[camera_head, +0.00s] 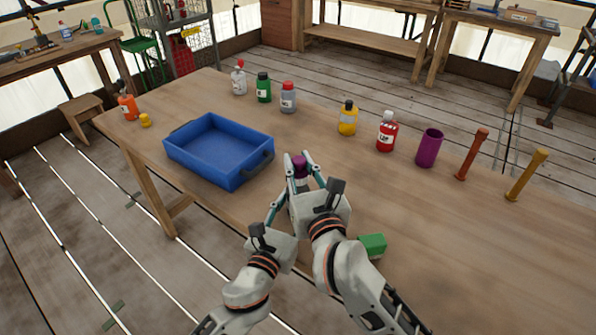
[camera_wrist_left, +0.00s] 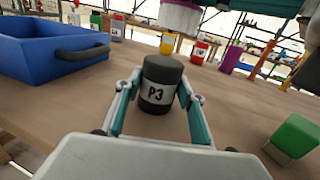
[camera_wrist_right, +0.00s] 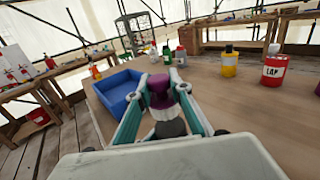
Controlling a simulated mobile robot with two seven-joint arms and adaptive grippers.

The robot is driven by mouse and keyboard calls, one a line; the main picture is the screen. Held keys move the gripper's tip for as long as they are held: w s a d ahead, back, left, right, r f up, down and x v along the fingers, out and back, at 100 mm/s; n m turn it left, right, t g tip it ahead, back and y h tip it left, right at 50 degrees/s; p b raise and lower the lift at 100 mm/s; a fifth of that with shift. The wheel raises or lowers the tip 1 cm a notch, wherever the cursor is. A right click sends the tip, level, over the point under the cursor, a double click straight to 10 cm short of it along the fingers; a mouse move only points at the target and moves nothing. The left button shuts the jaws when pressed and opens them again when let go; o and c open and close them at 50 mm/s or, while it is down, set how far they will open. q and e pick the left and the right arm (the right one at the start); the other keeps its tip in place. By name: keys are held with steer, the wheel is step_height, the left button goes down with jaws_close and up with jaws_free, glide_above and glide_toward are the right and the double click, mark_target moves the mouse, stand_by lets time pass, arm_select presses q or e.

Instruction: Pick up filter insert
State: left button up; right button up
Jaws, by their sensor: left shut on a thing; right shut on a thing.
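A black canister (camera_wrist_left: 159,85) with a white P3 label stands upright between the fingers of my left gripper (camera_wrist_left: 158,98), which is shut on it. My right gripper (camera_wrist_right: 160,92) is shut on a purple and white piece, with its purple top (camera_wrist_right: 159,90) up and a ribbed white part (camera_wrist_right: 165,113) below. This piece is above the canister, with a gap between them in the left wrist view. Its purple top also shows in the head view (camera_head: 299,165). No label in view names the filter insert. My right gripper hides most of the canister in the head view.
A blue tray (camera_head: 170,152) stands left of my grippers. A green block (camera_head: 372,246) lies near my right arm. The table's right part is clear.

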steer(key=r+v, duration=0.2)
steer(key=v, duration=1.5)
steer(key=shift+s+r, duration=0.2)
steer(key=shift+r, duration=0.05)
steer(key=shift+d, duration=0.15)
arm_select(q)
steer(key=o, duration=1.2)
steer(key=shift+o, duration=0.2)
